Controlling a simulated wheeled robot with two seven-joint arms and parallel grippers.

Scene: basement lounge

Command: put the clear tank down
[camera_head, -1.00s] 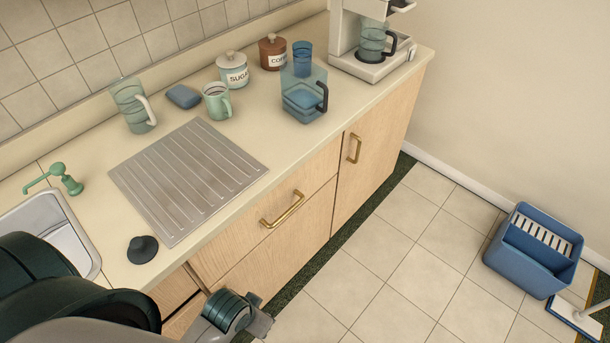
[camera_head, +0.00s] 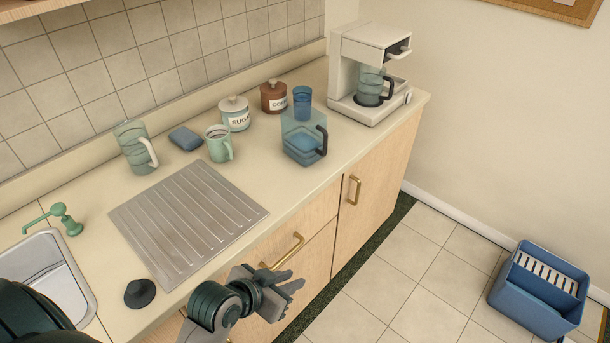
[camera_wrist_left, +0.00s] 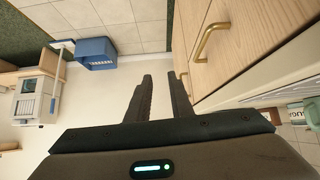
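The clear tank (camera_head: 300,143) is a bluish see-through box with a dark handle on its right side. It stands upright on the counter (camera_head: 255,168), right of the green mug. A blue tumbler (camera_head: 302,101) shows at its upper edge; I cannot tell if it stands behind or on it. My left gripper (camera_head: 293,290) is in front of the drawers, below the counter top and well apart from the tank. In the left wrist view its two fingers (camera_wrist_left: 158,76) are apart with nothing between them. My right gripper is not in view.
A ribbed drainboard (camera_head: 188,222), sink (camera_head: 45,275) and black stopper (camera_head: 140,292) are at left. The green mug (camera_head: 217,145), ribbed jug (camera_head: 132,148) and canisters stand behind. A coffee machine (camera_head: 365,75) is at right. A brass drawer handle (camera_head: 288,250) is close to my gripper.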

